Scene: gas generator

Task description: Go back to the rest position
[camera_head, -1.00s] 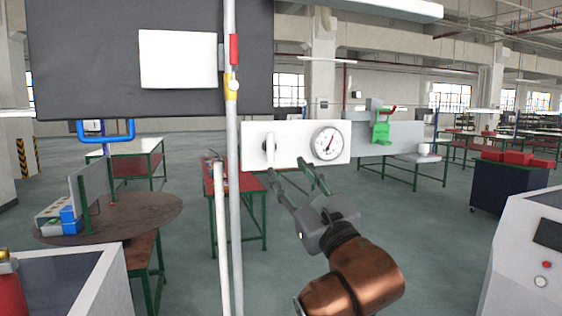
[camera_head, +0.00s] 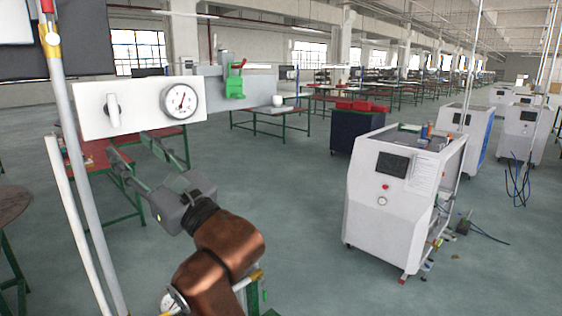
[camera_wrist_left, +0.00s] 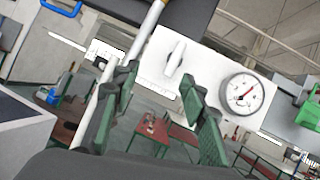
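My left gripper (camera_head: 130,146) is open and empty in the head view, just in front of and below a white panel (camera_head: 140,90). The panel carries a white handle (camera_head: 113,110) on its left and a round dial gauge (camera_head: 181,101) on its right. In the left wrist view, the two green-padded fingers (camera_wrist_left: 160,85) stand apart with nothing between them. The handle (camera_wrist_left: 175,59) and the gauge (camera_wrist_left: 242,94) lie beyond them, and the fingers appear clear of both. My right gripper is in neither view.
Pale vertical pipes (camera_head: 85,170) stand left of my gripper. A white cabinet with a screen (camera_head: 395,195) stands at right, with a dark blue cart (camera_head: 356,134) behind it. A green clamp-like device (camera_head: 235,85) shows right of the panel. Floor between my arm and the cabinet is clear.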

